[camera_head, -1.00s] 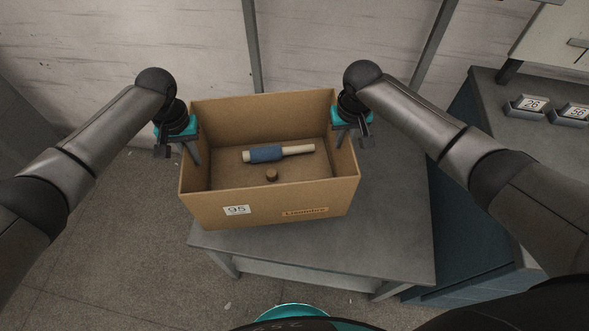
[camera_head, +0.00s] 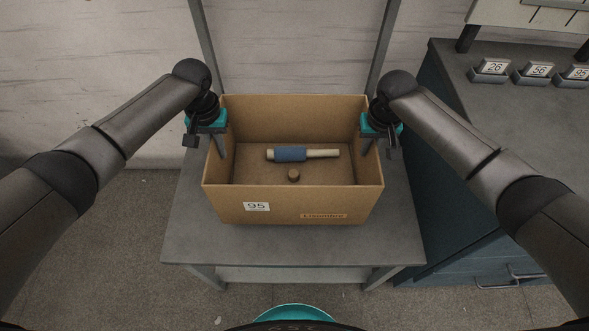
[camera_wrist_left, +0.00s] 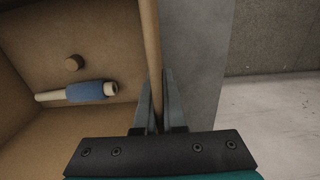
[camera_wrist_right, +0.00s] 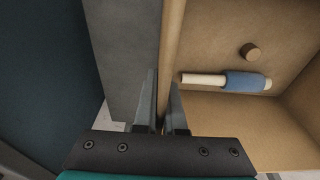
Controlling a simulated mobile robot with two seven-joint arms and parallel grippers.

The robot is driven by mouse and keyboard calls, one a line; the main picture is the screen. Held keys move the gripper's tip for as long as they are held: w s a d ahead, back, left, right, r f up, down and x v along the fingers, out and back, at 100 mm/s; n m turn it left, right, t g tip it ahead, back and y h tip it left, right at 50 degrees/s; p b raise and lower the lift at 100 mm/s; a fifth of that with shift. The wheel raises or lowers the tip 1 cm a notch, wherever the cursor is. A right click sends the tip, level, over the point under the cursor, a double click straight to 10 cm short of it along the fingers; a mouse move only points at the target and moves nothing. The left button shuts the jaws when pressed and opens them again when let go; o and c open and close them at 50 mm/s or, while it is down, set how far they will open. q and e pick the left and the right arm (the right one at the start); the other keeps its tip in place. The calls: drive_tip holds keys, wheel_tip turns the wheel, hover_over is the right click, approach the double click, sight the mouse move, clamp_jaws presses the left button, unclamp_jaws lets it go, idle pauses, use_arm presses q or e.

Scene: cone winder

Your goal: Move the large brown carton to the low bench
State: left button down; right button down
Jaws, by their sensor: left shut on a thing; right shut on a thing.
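The large brown carton (camera_head: 292,206) is open at the top and level, with a "95" label on its near side. A blue-wrapped pale rod (camera_head: 302,154) and a small brown plug (camera_head: 293,175) lie on its floor. My left gripper (camera_head: 219,142) is shut on the carton's left wall (camera_wrist_left: 149,40), and my right gripper (camera_head: 371,142) is shut on its right wall (camera_wrist_right: 172,40). The carton is over the grey low bench (camera_head: 295,248); I cannot tell whether its bottom touches the top.
A dark blue cabinet with a grey top (camera_head: 520,125) stands close on the right, with small number blocks 26 (camera_head: 491,70), 56 (camera_head: 535,73) and 95 on it. A pale wall is behind the bench. Bare bench top shows in front of the carton and at its sides.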

sight(222, 161)
use_arm(q)
drive_tip(key=shift+a, duration=0.1)
